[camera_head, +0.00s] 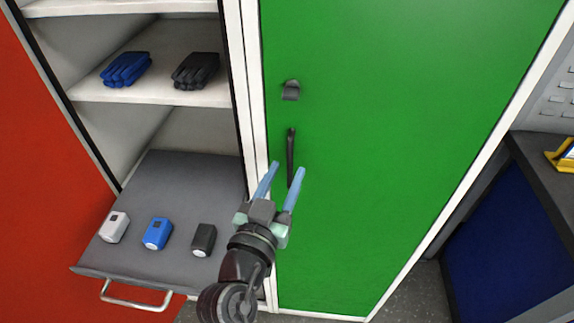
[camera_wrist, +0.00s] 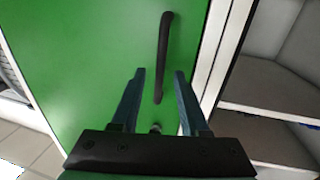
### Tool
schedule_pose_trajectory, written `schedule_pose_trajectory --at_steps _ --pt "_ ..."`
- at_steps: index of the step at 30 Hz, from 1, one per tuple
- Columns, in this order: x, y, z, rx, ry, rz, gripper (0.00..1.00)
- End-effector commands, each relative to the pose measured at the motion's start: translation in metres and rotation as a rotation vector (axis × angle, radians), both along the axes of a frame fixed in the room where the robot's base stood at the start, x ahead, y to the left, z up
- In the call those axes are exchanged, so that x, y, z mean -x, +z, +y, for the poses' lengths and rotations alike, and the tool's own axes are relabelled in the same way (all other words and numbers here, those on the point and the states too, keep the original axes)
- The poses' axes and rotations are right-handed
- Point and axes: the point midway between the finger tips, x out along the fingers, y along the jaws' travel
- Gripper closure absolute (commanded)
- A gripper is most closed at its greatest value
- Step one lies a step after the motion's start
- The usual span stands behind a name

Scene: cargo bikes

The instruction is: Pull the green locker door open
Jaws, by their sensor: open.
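The green locker door (camera_head: 400,120) is shut in its white frame and fills the middle of the head view; it also fills the left of the wrist view (camera_wrist: 90,60). Its dark upright bar handle (camera_head: 291,150) is near the door's left edge, below a small grey latch (camera_head: 290,90). My gripper (camera_head: 284,172) is open and empty, with its blue fingers pointing up toward the handle's lower end. In the wrist view the handle (camera_wrist: 163,55) runs down between the open fingertips (camera_wrist: 160,74). I cannot tell how far the fingers are from the door; I see no grip.
Left of the door, open shelves hold blue gloves (camera_head: 125,69) and black gloves (camera_head: 196,70). A pulled-out grey drawer (camera_head: 130,262) carries white, blue and black small items and juts forward beside my arm. A workbench (camera_head: 545,165) stands at the right.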

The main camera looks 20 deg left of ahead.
Motion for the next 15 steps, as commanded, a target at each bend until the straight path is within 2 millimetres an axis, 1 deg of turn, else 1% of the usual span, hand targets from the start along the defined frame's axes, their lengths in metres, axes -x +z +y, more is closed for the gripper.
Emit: schedule_pose_trajectory --at_steps 1,3,6,14,15 --pt "-0.006 0.001 0.0 0.001 -0.001 0.0 0.55" --pt "-0.011 0.001 0.001 0.0 0.0 -0.001 0.55" --pt "-0.015 0.0 0.001 -0.001 0.0 0.0 0.55" --pt "-0.016 0.0 0.001 -0.001 0.0 0.0 0.55" --pt "-0.016 0.0 0.001 -0.001 0.0 0.0 0.57"
